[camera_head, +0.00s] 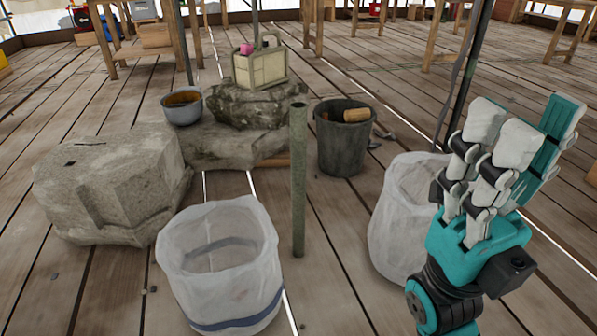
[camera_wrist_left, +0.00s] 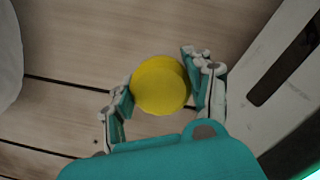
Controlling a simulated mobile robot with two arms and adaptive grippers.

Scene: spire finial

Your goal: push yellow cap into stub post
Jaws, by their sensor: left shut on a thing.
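The green stub post (camera_head: 299,185) stands upright in the middle of the head view, with a dark opening at its top. The round yellow cap (camera_wrist_left: 160,85) shows in the left wrist view. My left gripper (camera_wrist_left: 162,92) is shut on the cap, with fingers at its left and right sides. Neither the cap nor my left gripper shows in the head view, and the post does not show in the left wrist view. My right gripper (camera_head: 530,125) is raised at the right of the head view, open and empty, apart from the post.
A white bag-lined bin (camera_head: 222,265) stands left of the post, and another white bag (camera_head: 395,220) stands right, partly behind my right arm. A dark bucket (camera_head: 341,150) is behind the post. Large stones (camera_head: 105,185) fill the left. A crate (camera_head: 260,70) sits on a rock.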

